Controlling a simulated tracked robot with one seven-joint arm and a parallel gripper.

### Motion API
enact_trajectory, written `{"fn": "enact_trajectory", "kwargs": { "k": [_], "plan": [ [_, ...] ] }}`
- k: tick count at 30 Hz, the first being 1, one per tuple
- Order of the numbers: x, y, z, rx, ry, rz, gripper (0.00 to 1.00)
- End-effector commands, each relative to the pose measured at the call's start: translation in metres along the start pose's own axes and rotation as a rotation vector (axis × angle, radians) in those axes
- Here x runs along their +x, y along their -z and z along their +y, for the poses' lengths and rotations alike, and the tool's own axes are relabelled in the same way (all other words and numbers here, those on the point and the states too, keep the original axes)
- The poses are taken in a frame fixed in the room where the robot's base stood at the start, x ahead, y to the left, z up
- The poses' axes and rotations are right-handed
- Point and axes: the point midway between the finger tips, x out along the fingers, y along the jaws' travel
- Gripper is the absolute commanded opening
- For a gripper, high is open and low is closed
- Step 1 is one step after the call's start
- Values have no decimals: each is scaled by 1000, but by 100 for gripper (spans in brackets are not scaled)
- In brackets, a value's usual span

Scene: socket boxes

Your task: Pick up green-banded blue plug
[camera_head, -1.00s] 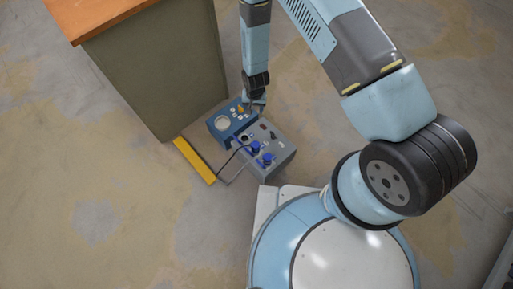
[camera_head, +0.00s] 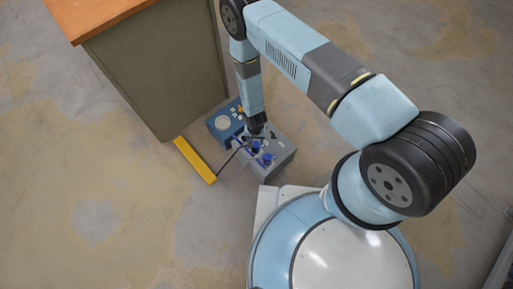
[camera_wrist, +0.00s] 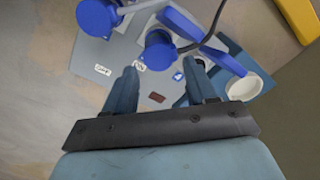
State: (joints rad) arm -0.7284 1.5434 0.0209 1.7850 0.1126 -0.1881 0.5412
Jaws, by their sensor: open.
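Two blue plugs stand on the grey socket box (camera_head: 280,168), one at its left (camera_head: 255,147) and one nearer its front (camera_head: 267,158). In the wrist view, one plug (camera_wrist: 160,50) is just beyond my fingertips, roughly centred between them. The other plug (camera_wrist: 97,16) is at the upper left. No green band can be made out, so I cannot tell which plug is the green-banded one. My gripper (camera_wrist: 163,74) is open and empty, pointing down over the grey box. It also shows in the head view (camera_head: 257,127).
A dark cable (camera_wrist: 212,22) runs by the plugs. A yellow bar (camera_head: 194,160) lies at the left. A cabinet (camera_head: 155,75) with an orange top stands behind. Floor at the left is clear.

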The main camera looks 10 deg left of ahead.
Motion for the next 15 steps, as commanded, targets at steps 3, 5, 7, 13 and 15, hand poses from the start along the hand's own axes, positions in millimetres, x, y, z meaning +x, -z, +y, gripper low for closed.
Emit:
{"fn": "enact_trajectory", "kwargs": {
  "k": [3,5,7,13,15],
  "plan": [
    [11,0,0,-1,0,0,56],
    [14,0,0,-1,0,0,56],
    [16,0,0,-1,-1,-1,56],
    [34,1,3,-2,-1,-1,56],
    [44,3,4,0,-1,-1,56]
  ]
}}
